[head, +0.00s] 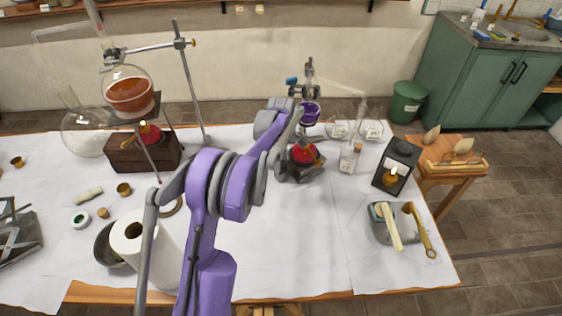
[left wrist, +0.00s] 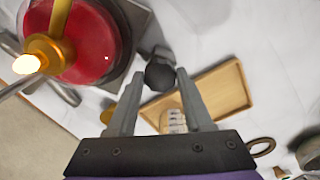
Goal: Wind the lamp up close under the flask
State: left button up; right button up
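The red lamp (head: 303,154) stands on a dark lab jack (head: 312,172) near the back middle of the table. The flask (head: 310,113) with purple liquid hangs on a stand above it, with a gap between them. In the left wrist view the lamp (left wrist: 85,40) shows a brass burner with a bright tip. My left gripper (head: 281,168) is low beside the jack and partly hidden by my own arm. In the left wrist view its fingers (left wrist: 159,78) are apart, on either side of a round black knob (left wrist: 160,74), with small gaps showing. My right gripper is out of view.
A second flask (head: 130,95) with orange liquid and a wooden box (head: 143,152) stand at the left. A paper roll (head: 142,248) stands at the front left.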

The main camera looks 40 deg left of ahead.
pick_arm(q)
grip_shut()
jog(key=shift+m, duration=0.3)
jog(key=m+b, duration=0.1)
jog(key=m, duration=0.1)
jog(key=shift+m, duration=0.4)
jog(key=m, duration=0.4)
jog(key=shift+m+b, duration=0.3)
jog(key=shift+b, duration=0.05)
jog(key=m, duration=0.6)
jog(key=shift+b, duration=0.35)
jog(key=m, duration=0.6)
jog(key=shift+m, duration=0.3)
